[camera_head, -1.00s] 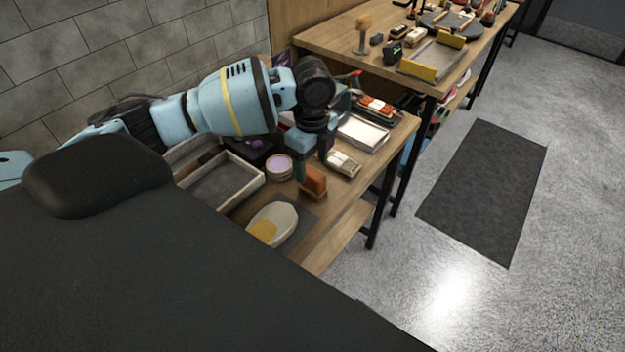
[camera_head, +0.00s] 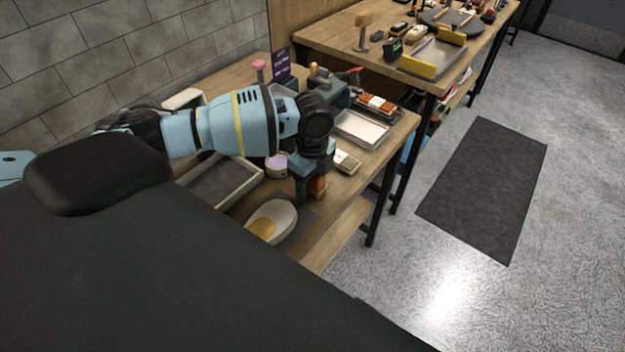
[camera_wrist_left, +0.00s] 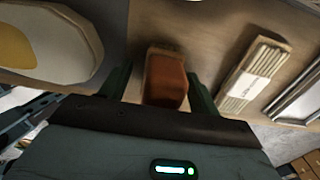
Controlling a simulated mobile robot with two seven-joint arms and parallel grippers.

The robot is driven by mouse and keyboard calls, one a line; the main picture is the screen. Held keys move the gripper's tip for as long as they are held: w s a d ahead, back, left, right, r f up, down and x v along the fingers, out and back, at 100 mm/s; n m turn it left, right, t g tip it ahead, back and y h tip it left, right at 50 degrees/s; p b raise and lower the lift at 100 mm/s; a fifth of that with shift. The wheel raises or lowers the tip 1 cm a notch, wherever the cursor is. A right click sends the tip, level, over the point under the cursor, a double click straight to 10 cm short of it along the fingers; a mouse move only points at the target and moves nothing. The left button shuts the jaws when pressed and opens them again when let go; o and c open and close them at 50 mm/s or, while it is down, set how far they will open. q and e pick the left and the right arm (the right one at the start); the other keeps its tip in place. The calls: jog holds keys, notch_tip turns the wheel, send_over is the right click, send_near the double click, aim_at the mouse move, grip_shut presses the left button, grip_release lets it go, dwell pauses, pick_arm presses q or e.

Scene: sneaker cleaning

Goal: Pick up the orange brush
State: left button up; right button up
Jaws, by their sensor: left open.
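The orange brush (camera_head: 317,188) stands on the wooden bench near its front edge, mostly hidden behind my left gripper in the head view. In the left wrist view the orange-brown brush (camera_wrist_left: 166,80) lies between the two dark green fingers. My left gripper (camera_head: 310,186) is lowered over it from above and is open, with one finger on each side. Small gaps seem to show beside the brush in the left wrist view. My right gripper is not in view.
An oval tray (camera_head: 272,222) with a yellow patch lies close to the brush. A bundle of wooden sticks (camera_head: 346,162) sits on the other side. A lilac-rimmed tub (camera_head: 277,165) and a grey tray (camera_head: 225,182) stand behind. The floor mat (camera_head: 485,190) is clear.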

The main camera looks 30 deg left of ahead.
pick_arm(q)
jog(key=c, duration=1.1)
jog(key=shift+r, duration=0.1)
